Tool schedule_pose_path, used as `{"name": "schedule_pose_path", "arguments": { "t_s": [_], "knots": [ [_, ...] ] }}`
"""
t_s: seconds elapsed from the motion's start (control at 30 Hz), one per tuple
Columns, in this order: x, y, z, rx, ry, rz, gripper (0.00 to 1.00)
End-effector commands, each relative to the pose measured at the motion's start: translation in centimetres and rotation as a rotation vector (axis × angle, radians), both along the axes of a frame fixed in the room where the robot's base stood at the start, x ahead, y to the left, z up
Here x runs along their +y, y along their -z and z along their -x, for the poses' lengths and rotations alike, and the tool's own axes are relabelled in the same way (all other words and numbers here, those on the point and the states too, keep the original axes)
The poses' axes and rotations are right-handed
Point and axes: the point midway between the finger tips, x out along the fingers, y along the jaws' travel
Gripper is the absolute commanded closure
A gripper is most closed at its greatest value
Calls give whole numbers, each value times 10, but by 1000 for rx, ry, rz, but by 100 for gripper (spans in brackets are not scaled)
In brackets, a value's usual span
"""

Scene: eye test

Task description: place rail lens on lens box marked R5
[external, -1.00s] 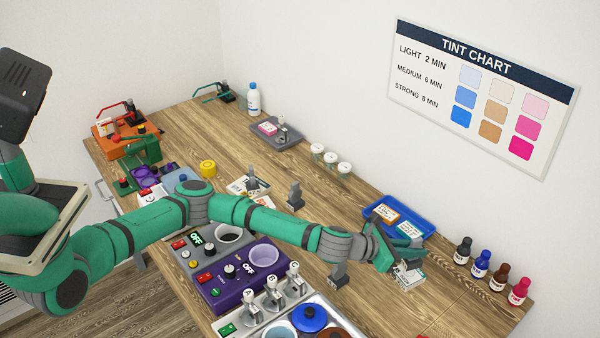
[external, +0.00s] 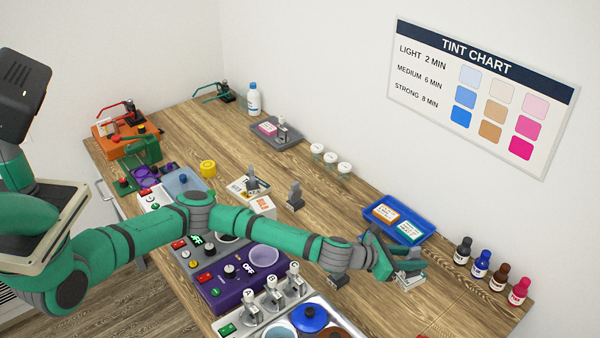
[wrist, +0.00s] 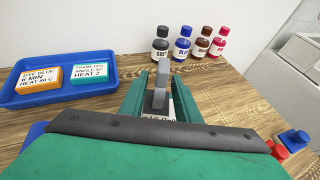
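A grey upright handle (wrist: 161,88) stands between the green fingers of my gripper (wrist: 158,92) in the wrist view. It stands over a small white labelled piece (external: 409,281) near the table's right front edge; the label is mostly hidden and I cannot read it. My gripper in the external view (external: 408,262) is down around this handle, and its fingers look apart. Two white boxes with print (external: 240,187) and (external: 263,205) lie at mid-table, one with a grey handled piece (external: 251,180) on it. I cannot read R5 anywhere, nor tell which handled piece is the rail lens.
A blue tray (external: 426,231) with an orange and a teal-edged label box lies behind my gripper. Several dye bottles (external: 480,263) stand to its right. Other grey handled pieces (external: 295,196) stand on the table. Purple and grey machines (external: 228,292) lie in front, under my arm.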

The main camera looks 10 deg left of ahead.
Motion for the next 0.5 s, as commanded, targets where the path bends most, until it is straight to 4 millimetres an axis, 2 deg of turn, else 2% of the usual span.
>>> {"name": "schedule_pose_path", "arguments": {
  "t_s": [0.13,0.27,0.5],
  "knots": [
    [0,-4,0,0,0,1,71],
    [11,-8,4,0,1,1,71],
    [47,-25,19,-1,1,1,71]
  ]
}}
